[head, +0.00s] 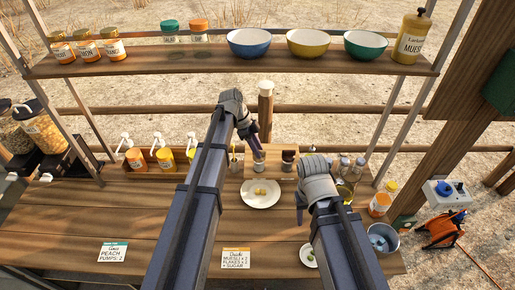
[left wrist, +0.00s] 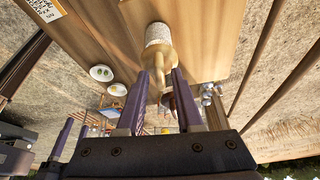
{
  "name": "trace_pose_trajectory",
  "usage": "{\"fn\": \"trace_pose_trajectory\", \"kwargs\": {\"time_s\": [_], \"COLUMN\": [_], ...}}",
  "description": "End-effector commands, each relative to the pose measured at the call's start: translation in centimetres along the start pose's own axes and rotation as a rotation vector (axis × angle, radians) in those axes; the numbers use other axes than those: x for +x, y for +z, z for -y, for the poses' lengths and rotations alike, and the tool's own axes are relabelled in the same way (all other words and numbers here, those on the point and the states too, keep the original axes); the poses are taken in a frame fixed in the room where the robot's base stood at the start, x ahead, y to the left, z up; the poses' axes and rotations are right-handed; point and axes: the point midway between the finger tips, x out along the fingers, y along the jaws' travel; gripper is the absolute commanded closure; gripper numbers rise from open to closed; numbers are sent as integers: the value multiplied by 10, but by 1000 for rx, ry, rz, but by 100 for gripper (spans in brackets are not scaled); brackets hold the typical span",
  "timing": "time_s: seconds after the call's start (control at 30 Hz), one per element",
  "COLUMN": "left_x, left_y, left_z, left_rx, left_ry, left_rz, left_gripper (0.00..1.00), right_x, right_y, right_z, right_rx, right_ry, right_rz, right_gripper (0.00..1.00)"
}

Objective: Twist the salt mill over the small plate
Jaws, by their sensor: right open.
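The wooden salt mill (left wrist: 158,50) is upright, with a pale grainy band at its base. In the head view its lower part (head: 259,162) shows over the wooden riser. My left gripper (head: 253,138) has its purple fingers on both sides of the mill's body, close against it, in the left wrist view (left wrist: 159,75). I cannot tell whether the base touches the riser. The small plate (head: 261,203) with yellow food lies in front of the riser. My right gripper (head: 301,203) is open and empty, right of the plate; its fingers also show in the left wrist view (left wrist: 70,130).
A dark-filled mill (head: 288,163) stands right of the salt mill. Pump bottles (head: 165,159) stand left, glass jars (head: 345,167) right. A smaller plate (head: 309,254) and a metal bucket (head: 382,238) are front right. A shelf (head: 200,65) with bowls and jars crosses above. The table's left front is mostly clear.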

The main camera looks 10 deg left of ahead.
Motion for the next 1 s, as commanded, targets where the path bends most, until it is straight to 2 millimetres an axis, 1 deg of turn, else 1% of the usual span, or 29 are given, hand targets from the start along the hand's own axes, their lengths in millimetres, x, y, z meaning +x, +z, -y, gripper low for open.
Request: {"fn": "trace_pose_trajectory", "kwargs": {"time_s": [0.03,0.07,0.27,0.37,0.47,0.77,0.8,1.0], "left_x": [0,0,0,-3,-13,-61,-57,-74], "left_y": [0,0,0,-1,-2,-2,14,58], "left_z": [0,0,0,0,0,0,1,1], "left_rx": [0,0,0,-1,-1,-2,-5,-4], "left_ry": [0,0,0,-1,-1,-1,-2,-2], "left_rz": [0,-1,-1,-1,-1,-1,0,0], "left_gripper": [58,55,55,55,55,55,55,55], "right_x": [0,0,0,-3,-12,-57,-47,-46], "right_y": [0,0,0,0,1,4,3,3], "right_z": [0,0,0,0,-1,-5,-4,-4], "right_rx": [0,0,0,0,-1,-5,-5,-5], "right_ry": [0,0,0,0,0,0,0,0], "right_rz": [0,0,0,0,0,2,2,2], "right_gripper": [50,50,50,50,50,50,50,50]}}
